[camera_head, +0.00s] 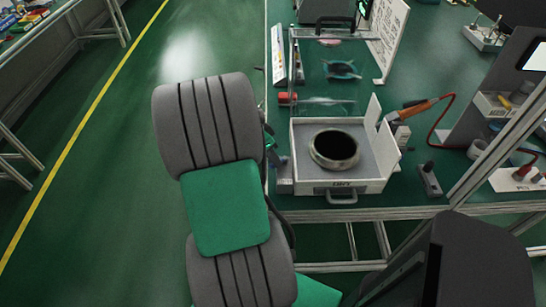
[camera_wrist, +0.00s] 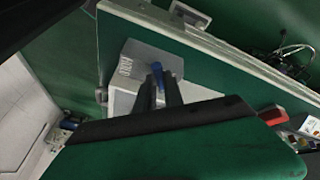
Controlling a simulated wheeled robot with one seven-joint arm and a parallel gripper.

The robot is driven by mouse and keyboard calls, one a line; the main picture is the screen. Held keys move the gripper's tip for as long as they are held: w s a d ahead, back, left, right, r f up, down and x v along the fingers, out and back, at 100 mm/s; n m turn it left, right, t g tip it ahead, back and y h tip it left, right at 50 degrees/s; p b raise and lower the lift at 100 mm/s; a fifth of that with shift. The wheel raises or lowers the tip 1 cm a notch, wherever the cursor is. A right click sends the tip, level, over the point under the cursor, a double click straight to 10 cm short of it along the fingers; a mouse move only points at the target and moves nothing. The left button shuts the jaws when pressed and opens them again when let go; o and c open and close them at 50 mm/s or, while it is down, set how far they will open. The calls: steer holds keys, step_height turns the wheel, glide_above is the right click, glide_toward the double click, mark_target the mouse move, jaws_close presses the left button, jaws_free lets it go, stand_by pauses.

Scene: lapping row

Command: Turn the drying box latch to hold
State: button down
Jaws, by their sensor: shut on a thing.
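A small grey box (camera_wrist: 130,68) with printed marks on its face shows in the wrist view. In the head view the grey box (camera_head: 285,186) sits at the bench's left edge, beside a white box (camera_head: 374,186) with a round dark-mouthed vessel. My arm hides much of this spot, and the lever does not show there. The marks are too small to read.
A clear case (camera_head: 335,103) stands behind the white box. An orange-handled tool (camera_head: 412,112) with a red cable lies to the right, near a small black switch block (camera_head: 430,180). The green floor left of the bench is open.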

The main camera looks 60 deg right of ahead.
steer(key=n, duration=0.2)
steer(key=s+n+t+h, duration=0.1)
steer(key=shift+s+a+n, duration=0.1)
steer(key=shift+a+n, duration=0.15)
steer(key=shift+n, duration=0.05)
steer(key=n, duration=0.1)
steer(key=s+n+t, duration=0.1)
steer(key=shift+a+n+h, duration=0.1)
steer(key=shift+n+h, duration=0.2)
steer(key=shift+h, duration=0.1)
steer(key=n, duration=0.1)
steer(key=s+n+t, duration=0.1)
steer(key=n, duration=0.1)
steer(key=shift+s+n+t, duration=0.3)
steer(key=shift+n+t, duration=0.3)
steer(key=shift+n, duration=0.5)
steer(key=shift+r, duration=0.1)
steer(key=c, duration=1.5)
jaws_free()
steer(key=shift+o, duration=0.2)
